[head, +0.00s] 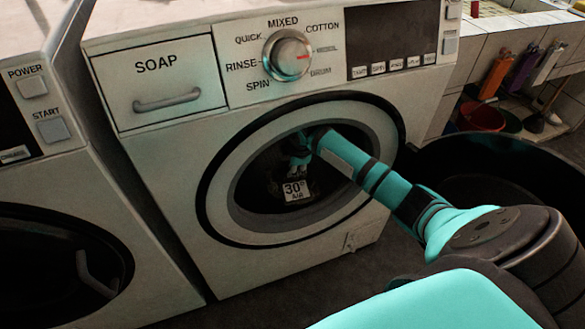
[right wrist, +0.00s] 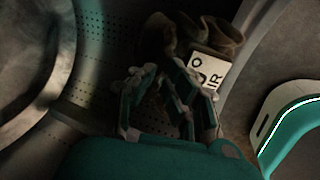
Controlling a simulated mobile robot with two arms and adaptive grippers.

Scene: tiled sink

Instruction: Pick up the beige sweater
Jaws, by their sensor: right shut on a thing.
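My right arm reaches through the round opening of the washing machine (head: 160,60). My right gripper (head: 300,150) is inside the drum, and it also shows in the right wrist view (right wrist: 163,82). It is shut on a brownish-beige cloth, the sweater (right wrist: 212,33), which is bunched up and dark in the shade. A white label (head: 296,189) reading "30° AIR" hangs on the cloth, just below the gripper in the head view. Most of the sweater is hidden in the drum's shadow and behind the fingers. My left gripper is in neither view.
The opening's rim (head: 222,158) surrounds my forearm. A second machine (head: 60,170) with a dark round door stands at the left. A large black tub (head: 480,165) stands right of the washer. A red bucket (head: 482,117) and hanging bottles are at the back right, by the tiled sink.

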